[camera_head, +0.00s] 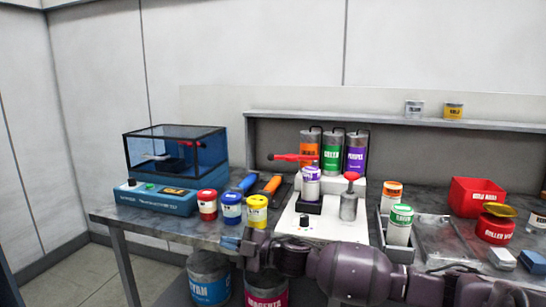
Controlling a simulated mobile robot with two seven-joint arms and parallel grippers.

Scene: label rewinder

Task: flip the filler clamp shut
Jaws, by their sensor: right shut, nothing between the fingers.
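The white filler (325,230) stands at the middle of the bench, with a black knob on its front. A red clamp handle (293,157) lies roughly level above it, pointing left. I cannot tell whether the clamp is shut. A white jar with a purple label (311,186) stands on the filler's dark block under the handle. A grey cylinder with a red top (349,200) stands to its right. My right gripper (231,243) is shut and empty, low at the bench's front edge, left of and below the filler, apart from the clamp. My left gripper is out of view.
Red, blue and yellow jars (231,208) stand left of the filler, near a blue-based machine with a clear cover (175,150). Orange, green and purple canisters (333,152) stand behind it. A tray with jars (400,228) and a red bin (476,196) are at right.

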